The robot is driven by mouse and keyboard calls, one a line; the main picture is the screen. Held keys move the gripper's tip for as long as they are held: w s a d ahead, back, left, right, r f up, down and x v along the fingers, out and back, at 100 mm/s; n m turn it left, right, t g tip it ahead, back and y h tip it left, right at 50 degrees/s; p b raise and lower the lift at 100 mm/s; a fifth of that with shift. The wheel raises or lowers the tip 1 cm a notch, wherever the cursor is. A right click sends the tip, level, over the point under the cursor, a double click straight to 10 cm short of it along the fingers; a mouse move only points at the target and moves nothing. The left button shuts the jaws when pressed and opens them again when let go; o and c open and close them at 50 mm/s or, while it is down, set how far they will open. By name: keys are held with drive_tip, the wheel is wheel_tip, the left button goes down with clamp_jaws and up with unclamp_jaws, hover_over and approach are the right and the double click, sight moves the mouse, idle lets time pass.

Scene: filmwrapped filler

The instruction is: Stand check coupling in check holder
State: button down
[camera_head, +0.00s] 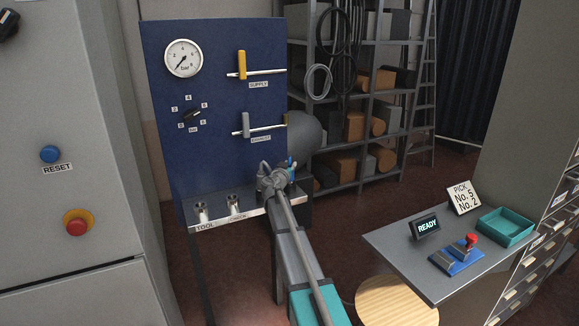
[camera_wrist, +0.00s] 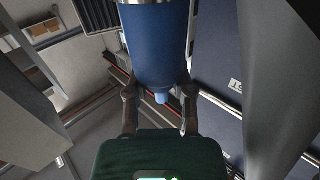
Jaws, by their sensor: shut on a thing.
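My gripper (camera_wrist: 160,98) is shut on a blue cylindrical body with a metal collar, which I take to be the check coupling (camera_wrist: 155,45). In the wrist view it lies between the two fingers, with a narrower blue tip toward the palm. In the head view my gripper (camera_head: 273,180) is at the right end of the panel's ledge, and the coupling is mostly hidden by my arm. The check holder (camera_head: 234,204) is a small metal fitting on the ledge, left of my gripper, above a partly readable label. A similar fitting, the tool holder (camera_head: 201,211), stands farther left.
The blue panel (camera_head: 215,100) rises behind the ledge, with a gauge, a selector knob and two levers. A grey cabinet (camera_head: 65,140) stands at left. At right a side table (camera_head: 385,242) carries a READY display, red button and teal tray. A round stool (camera_head: 395,300) stands below.

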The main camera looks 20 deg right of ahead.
drive_tip(key=shift+s+f+b, duration=0.1)
drive_tip(key=shift+f+b, duration=0.15)
drive_tip(key=shift+b, duration=0.05)
idle(0.9)
drive_tip(key=shift+c, duration=2)
unclamp_jaws()
drive_tip(key=v, duration=1.2)
